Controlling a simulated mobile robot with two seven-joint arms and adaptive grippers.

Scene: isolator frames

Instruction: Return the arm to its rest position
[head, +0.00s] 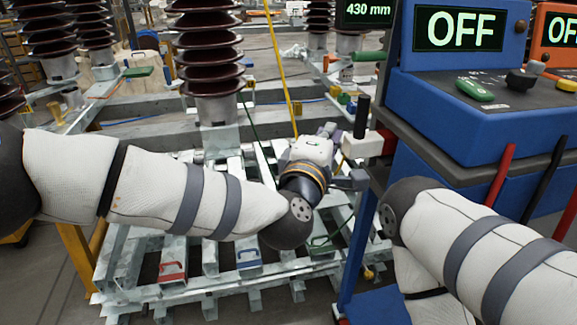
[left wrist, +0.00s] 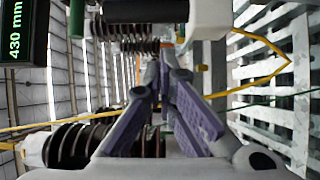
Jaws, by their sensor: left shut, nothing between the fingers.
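My left arm reaches in from the left in the head view, bent at a dark joint near the middle. My left gripper (head: 328,132) is at its far end, pointing away from me, small and partly hidden by its own wrist. In the left wrist view the purple-padded fingers of the left gripper (left wrist: 164,52) converge at their tips, shut with nothing seen between them. A white block (head: 362,145) with a black upright handle (head: 362,117) stands just right of the left gripper. My right arm shows at the lower right; its gripper is out of view.
A blue cabinet (head: 480,120) with an OFF display (head: 458,29) stands close on the right. Brown ribbed insulators (head: 207,50) rise from galvanized frames (head: 150,290) behind and below the left arm. A yellow strip (head: 281,70) runs down behind the gripper.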

